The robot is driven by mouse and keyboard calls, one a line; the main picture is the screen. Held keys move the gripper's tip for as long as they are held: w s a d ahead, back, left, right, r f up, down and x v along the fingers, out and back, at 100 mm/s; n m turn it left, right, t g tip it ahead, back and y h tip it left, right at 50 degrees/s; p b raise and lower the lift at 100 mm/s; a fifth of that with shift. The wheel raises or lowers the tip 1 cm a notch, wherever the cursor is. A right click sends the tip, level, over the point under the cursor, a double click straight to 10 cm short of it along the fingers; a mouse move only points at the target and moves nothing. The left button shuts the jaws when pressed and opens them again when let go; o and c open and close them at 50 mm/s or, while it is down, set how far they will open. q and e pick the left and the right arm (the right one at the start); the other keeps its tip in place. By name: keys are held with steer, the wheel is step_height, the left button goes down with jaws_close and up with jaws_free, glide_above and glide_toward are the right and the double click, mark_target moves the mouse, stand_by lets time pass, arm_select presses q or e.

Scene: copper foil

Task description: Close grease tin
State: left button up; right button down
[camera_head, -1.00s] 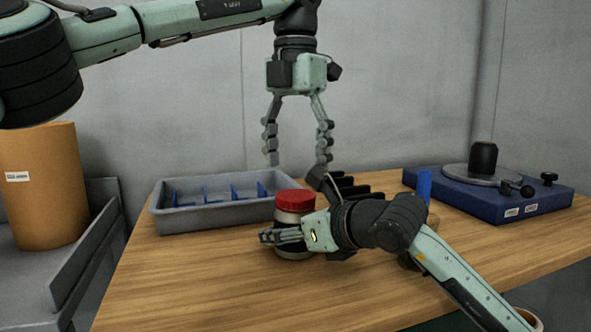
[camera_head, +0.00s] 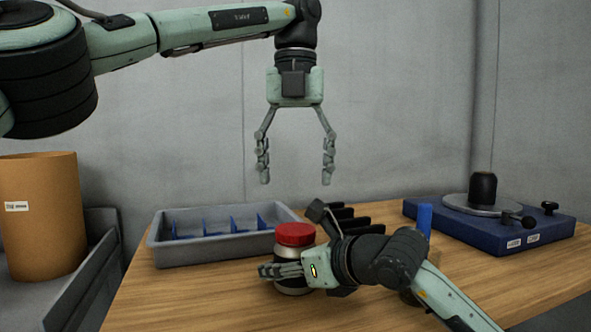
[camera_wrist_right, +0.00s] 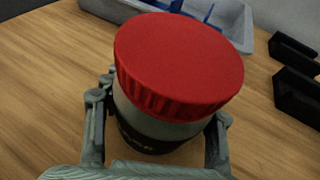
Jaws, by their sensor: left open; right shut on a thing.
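The grease tin (camera_head: 292,275) stands upright on the wooden table, a silver and dark body with a red ribbed lid (camera_head: 295,234) on top. In the right wrist view the red lid (camera_wrist_right: 180,62) sits over the tin's body (camera_wrist_right: 150,130); I cannot tell whether it is screwed tight. My right gripper (camera_head: 283,270) is shut around the tin's body, and its fingers show on both sides in the wrist view (camera_wrist_right: 158,128). My left gripper (camera_head: 295,175) is open and empty, pointing down in the air above the tin, apart from the lid.
A grey tray (camera_head: 185,254) with blue dividers stands behind and left of the tin. A black slotted rack (camera_head: 350,221) is behind it. A blue upright object (camera_head: 424,220) is partly hidden by my right arm. A blue-based device (camera_head: 490,232) stands at right. The front left table is clear.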

mark_target(296, 229)
arm_select(q)
steer(key=shift+f, duration=0.1)
steer(key=shift+f, duration=3.95)
steer(key=shift+c, duration=0.5)
steer(key=c, duration=1.1)
steer(key=m, duration=0.5)
steer(key=shift+c, duration=0.2)
steer(key=o, duration=1.4)
steer(key=shift+c, duration=0.2)
